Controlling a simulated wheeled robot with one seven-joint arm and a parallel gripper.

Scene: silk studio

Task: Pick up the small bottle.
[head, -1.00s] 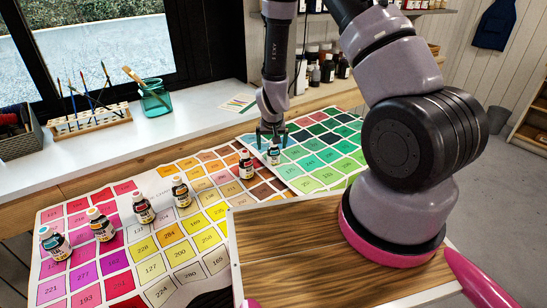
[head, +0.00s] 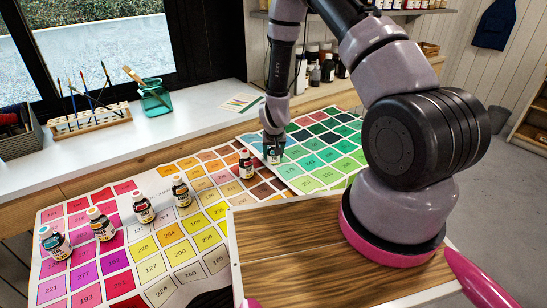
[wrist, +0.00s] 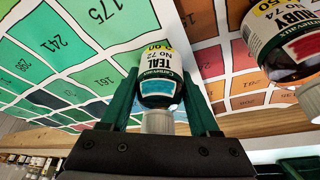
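The small bottle (wrist: 160,75) has a dark teal body, a pale cap and a label reading "TEAL No 72". In the head view the bottle (head: 273,156) stands upright on the green colour chart (head: 318,165), partly hidden by my gripper (head: 272,147). In the wrist view my gripper (wrist: 160,84) has one green finger on each side of the bottle. The fingers look open, with little gap beside the bottle's body. The cap lies between the fingers, towards the palm.
A bottle labelled "RUBY" (wrist: 284,45) stands close by; it shows in the head view (head: 246,165). Several more bottles (head: 180,191) stand on the charts to the left. A white sill (head: 95,155) with a teal jar (head: 155,98) and brush rack (head: 92,120) runs behind.

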